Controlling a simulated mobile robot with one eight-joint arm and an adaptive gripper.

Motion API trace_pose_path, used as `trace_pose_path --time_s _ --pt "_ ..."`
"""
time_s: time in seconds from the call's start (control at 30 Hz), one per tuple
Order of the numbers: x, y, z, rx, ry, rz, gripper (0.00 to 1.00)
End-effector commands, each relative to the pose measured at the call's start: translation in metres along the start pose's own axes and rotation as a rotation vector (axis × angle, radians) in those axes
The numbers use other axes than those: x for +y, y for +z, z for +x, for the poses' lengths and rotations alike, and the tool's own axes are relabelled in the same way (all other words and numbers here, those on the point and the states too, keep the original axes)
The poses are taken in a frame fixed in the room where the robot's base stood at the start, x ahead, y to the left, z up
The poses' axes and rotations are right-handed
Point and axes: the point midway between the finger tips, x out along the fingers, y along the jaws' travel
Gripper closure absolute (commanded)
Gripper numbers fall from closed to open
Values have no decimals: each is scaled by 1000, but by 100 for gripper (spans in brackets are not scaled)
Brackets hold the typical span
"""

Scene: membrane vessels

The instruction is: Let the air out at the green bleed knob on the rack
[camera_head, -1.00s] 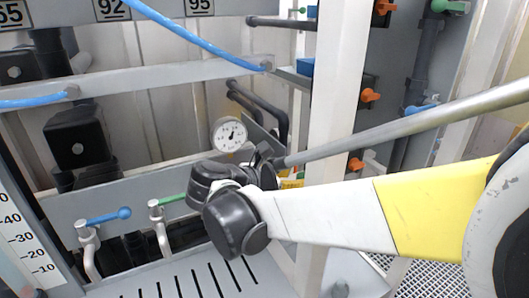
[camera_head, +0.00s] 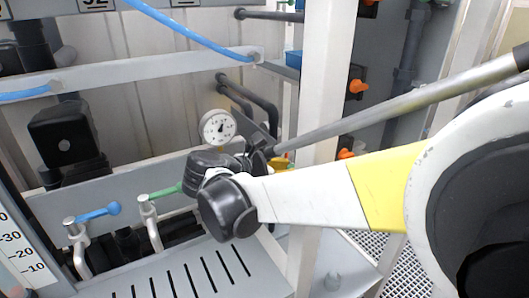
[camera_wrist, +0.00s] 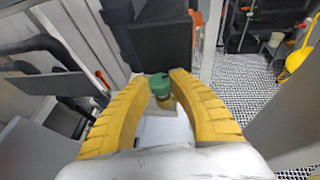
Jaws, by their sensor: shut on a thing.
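The green bleed knob (camera_wrist: 160,82) shows in the wrist view, a small green cap on a brass-coloured stem. My gripper (camera_wrist: 164,89) has its two curved yellow fingers on either side of the knob, shut on it. In the head view only a small yellow part of the gripper (camera_head: 281,163) shows behind my dark wrist, next to the white rack post. The knob is hidden there.
A round pressure gauge (camera_head: 218,127) sits just left of my wrist. A blue-handled valve (camera_head: 94,214) and a green-handled valve (camera_head: 165,191) are at the lower left. A white post (camera_head: 325,90) stands close to my arm. A dark block (camera_wrist: 163,40) is behind the knob.

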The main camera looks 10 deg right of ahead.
Motion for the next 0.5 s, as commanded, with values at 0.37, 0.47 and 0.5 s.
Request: trace_pose_path --time_s 0.37,0.47,0.5 --pt "0 0 0 -1 -57 23 100" --pt "0 0 0 -1 -57 23 52" --pt "0 0 0 -1 -56 23 52"
